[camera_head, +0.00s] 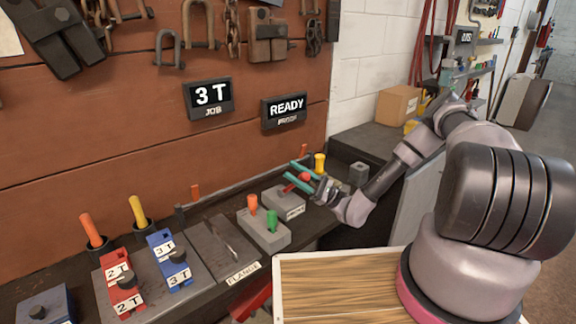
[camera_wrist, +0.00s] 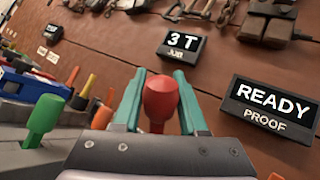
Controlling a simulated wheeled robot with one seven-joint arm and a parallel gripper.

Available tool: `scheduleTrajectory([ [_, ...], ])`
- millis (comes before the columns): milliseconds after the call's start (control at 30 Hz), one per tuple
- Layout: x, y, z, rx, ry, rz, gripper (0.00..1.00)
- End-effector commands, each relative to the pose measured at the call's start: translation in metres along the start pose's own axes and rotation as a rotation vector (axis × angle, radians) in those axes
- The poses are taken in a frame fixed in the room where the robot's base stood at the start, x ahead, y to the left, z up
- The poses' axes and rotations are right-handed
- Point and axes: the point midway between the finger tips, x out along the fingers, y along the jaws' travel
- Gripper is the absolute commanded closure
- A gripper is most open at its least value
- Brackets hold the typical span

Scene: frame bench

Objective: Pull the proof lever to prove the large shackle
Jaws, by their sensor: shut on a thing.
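The proof lever has a red knob (camera_head: 304,177) and stands on a grey block (camera_head: 284,202) on the bench. In the wrist view the red knob (camera_wrist: 161,100) sits between the two teal fingers of my gripper (camera_wrist: 160,98). My gripper (camera_head: 302,172) is shut on the lever in the head view, reaching in from the right. A sign on the wall reads READY over PROOF (camera_head: 286,109); it also shows in the wrist view (camera_wrist: 272,106). The large shackle cannot be made out with certainty; shackles (camera_head: 201,22) hang on the wall above.
A grey block with orange and green levers (camera_head: 264,232) stands left of the proof lever. Red and blue blocks marked 2T (camera_head: 118,285) and 3T (camera_head: 171,262) stand further left. A JOB sign reads 3 T (camera_head: 209,97). A yellow-topped peg (camera_head: 320,163) is close behind my gripper.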

Motion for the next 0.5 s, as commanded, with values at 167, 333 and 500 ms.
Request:
scheduleTrajectory([
  [167, -0.015, 0.008, 0.001, -0.062, -0.090, -0.006, 1.00],
  [333, -0.023, 0.014, 0.001, -0.100, -0.148, -0.004, 1.00],
  [500, -0.027, 0.017, 0.001, -0.120, -0.179, -0.001, 1.00],
])
